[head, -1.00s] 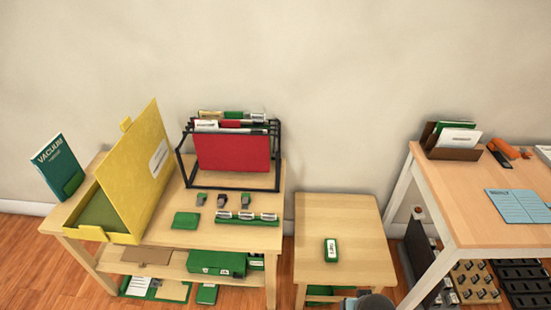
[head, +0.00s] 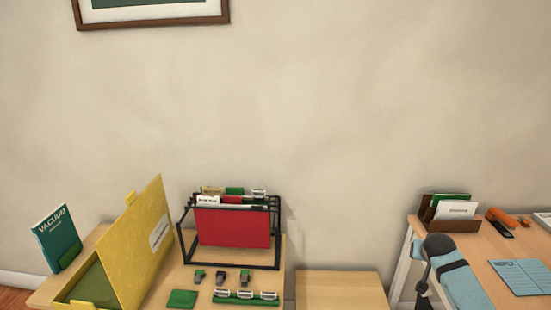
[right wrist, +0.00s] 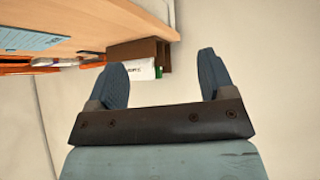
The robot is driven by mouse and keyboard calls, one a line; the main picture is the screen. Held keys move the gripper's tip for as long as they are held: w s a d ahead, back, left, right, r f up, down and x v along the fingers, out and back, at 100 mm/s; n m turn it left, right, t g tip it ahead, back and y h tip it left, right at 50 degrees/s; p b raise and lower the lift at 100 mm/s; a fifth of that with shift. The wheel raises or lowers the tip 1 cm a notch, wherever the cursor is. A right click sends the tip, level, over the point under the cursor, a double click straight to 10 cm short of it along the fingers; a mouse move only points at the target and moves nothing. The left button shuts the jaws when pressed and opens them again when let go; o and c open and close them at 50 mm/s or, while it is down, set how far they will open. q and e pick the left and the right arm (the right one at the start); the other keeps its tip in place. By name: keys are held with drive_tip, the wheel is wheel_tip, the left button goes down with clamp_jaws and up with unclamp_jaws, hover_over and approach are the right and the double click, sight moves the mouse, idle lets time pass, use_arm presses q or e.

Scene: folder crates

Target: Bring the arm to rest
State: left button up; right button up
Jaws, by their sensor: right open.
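My right gripper (right wrist: 163,77) is open in the right wrist view, its two dark blue-grey fingers wide apart with nothing between them. Behind the fingers are pale wall and, at the upper left, part of the desk. In the head view part of my right arm (head: 460,282) stands at the lower right, in front of the desk's left edge; its fingers cannot be made out there. My left gripper is in no view.
The right-hand desk (head: 500,255) holds a brown card holder (head: 426,214), an orange stapler-like item (head: 503,217) and a blue sheet (head: 517,277). On the left table are a black file rack (head: 278,235) and yellow folder box (head: 140,255). The small table (head: 340,288) shows bare.

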drive_tip(key=w+r+n+t+y, duration=0.2)
drive_tip(key=w+r+n+t, duration=0.55)
drive_tip(key=r, duration=0.65)
drive_tip(key=s+a+f+g+y+b, duration=0.1)
drive_tip(key=s+a+f+y+b, duration=0.15)
drive_tip(key=s+a+f, duration=0.75)
drive_tip(key=s+a+f+y+b, duration=0.1)
drive_tip(key=s+a+f+b, duration=0.2)
drive_tip(key=s+a+f, duration=0.55)
drive_tip(key=s+a+f+g+y+b, duration=0.1)
drive_tip(key=s+a+f+b, duration=0.15)
drive_tip(key=s, duration=0.65)
drive_tip(key=s+a+f+g+y+b, duration=0.1)
drive_tip(key=s+a+f, duration=0.3)
drive_tip(key=s, duration=0.6)
drive_tip(key=s+a+f+g+y+b, duration=0.1)
drive_tip(key=s+a+f, duration=0.25)
drive_tip(key=s, duration=0.55)
use_arm(q)
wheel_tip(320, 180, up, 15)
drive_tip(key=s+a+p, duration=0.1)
drive_tip(key=p, duration=2.7)
use_arm(e)
drive_tip(key=s+d+r+h, duration=0.1)
drive_tip(key=d+r, duration=0.2)
drive_tip(key=r, duration=1.4)
drive_tip(key=shift+s+d+r, duration=0.2)
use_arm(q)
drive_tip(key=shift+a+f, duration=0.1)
